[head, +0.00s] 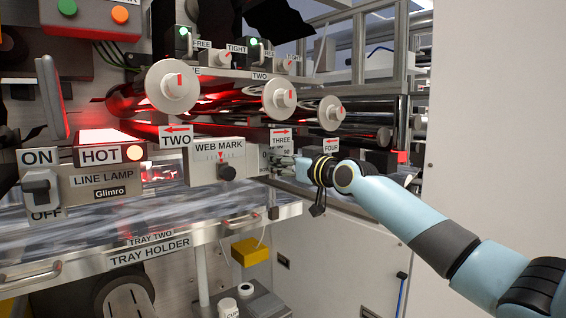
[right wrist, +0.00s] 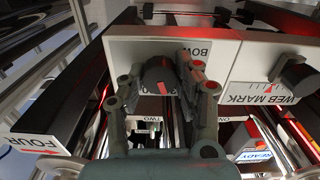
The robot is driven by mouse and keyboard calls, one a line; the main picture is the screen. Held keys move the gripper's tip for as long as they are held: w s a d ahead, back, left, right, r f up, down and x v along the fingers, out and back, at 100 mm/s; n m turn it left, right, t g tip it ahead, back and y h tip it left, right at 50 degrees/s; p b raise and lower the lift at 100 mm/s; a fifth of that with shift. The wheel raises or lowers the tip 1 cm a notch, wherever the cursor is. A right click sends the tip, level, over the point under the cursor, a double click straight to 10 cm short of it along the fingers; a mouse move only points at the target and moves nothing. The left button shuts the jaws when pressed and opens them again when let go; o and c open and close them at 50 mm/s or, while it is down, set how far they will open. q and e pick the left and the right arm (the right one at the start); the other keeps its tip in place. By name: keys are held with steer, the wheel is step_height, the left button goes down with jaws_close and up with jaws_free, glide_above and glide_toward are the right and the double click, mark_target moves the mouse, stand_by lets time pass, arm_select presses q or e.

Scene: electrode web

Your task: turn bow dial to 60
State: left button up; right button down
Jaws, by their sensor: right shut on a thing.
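The bow dial (right wrist: 158,74) is a dark round knob with a red pointer mark, on a pale panel lettered BOW (right wrist: 130,52) in the right wrist view. The wrist picture is upside down, and the dial's scale cannot be read there. My right gripper (right wrist: 160,80) has a finger on each side of the dial and is shut on it. In the head view my right gripper (head: 298,167) reaches the panel beside the web mark unit, and it hides the dial. Part of the scale, with a 0 and a 90, shows there. My left gripper is out of view.
The web mark box (head: 218,160) with its black knob stands just left of the bow panel. Rollers with white handwheels (head: 280,98) are above. The tray holder (head: 150,245) and line lamp box (head: 95,185) are lower left. A white wall (head: 495,110) stands at right.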

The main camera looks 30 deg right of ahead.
steer(key=m+p, duration=0.1)
steer(key=m, duration=0.3)
steer(key=shift+d+m+p, duration=0.1)
steer(key=shift+m+p, duration=0.6)
steer(key=shift+m, duration=1)
steer(key=shift+f, duration=0.1)
steer(key=c, duration=0.9)
jaws_free()
steer(key=shift+c, duration=0.2)
steer(key=s, duration=0.7)
steer(key=shift+s+d, duration=0.25)
steer(key=shift+d, duration=0.05)
steer(key=shift+f, duration=0.1)
